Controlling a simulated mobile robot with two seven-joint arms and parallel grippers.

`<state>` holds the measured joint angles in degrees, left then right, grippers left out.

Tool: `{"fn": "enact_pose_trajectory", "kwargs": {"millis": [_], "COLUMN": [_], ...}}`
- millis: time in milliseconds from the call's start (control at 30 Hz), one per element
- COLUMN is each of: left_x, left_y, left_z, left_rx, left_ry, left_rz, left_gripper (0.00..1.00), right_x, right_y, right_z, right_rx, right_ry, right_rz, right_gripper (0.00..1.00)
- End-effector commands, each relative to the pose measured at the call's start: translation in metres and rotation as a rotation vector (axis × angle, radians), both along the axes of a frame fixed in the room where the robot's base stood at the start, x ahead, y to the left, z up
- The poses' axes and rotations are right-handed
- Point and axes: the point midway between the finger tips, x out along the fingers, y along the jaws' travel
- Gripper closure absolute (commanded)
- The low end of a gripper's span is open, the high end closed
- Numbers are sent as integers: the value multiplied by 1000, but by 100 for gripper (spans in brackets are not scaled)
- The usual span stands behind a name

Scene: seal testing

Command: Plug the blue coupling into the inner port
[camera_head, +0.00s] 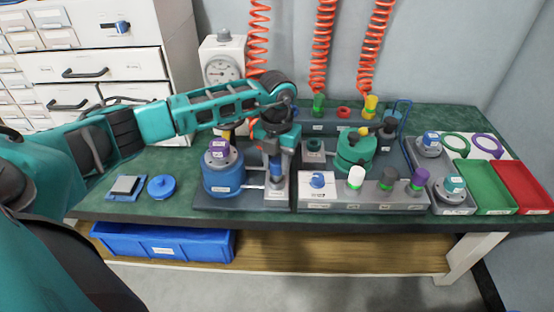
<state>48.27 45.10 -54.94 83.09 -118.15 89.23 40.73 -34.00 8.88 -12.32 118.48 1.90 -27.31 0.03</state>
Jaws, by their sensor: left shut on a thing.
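My left gripper (277,152) reaches in from the left and points down. It is shut on the blue coupling (276,170), which shows as a blue band just under the fingers. The coupling stands upright over a small grey port block (277,191) joined by a pipe to the blue round vessel (222,181). Whether the coupling is seated in that port or just above it, I cannot tell. The fingers hide its upper part. Another small port (314,147) sits left of the green vessel (354,153). My right gripper is not in view.
A grey rack (405,200) at the front holds white, dark and purple couplings and a blue knob. Green (486,187) and red (526,187) trays lie at the right. Orange coiled hoses (318,45) hang behind.

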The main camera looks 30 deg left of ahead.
Motion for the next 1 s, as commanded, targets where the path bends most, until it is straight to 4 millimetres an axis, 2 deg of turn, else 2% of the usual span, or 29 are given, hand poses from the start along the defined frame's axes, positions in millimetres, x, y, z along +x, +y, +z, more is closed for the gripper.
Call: {"fn": "enact_pose_trajectory", "kwargs": {"millis": [467,500,800,1000], "left_x": [0,0,0,0], "left_y": [0,0,0,0], "left_z": [-10,-10,-10,-10], "left_rx": [-1,-1,-1,0], "left_ry": [-1,-1,0,0], "left_rz": [0,0,0,0], "left_gripper": [96,62,34,34], "right_x": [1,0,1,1], "right_y": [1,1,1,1], "right_z": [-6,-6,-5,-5], "right_rx": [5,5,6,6], "right_ry": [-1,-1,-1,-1], "right_rz": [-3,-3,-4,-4], "right_gripper": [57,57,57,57]}}
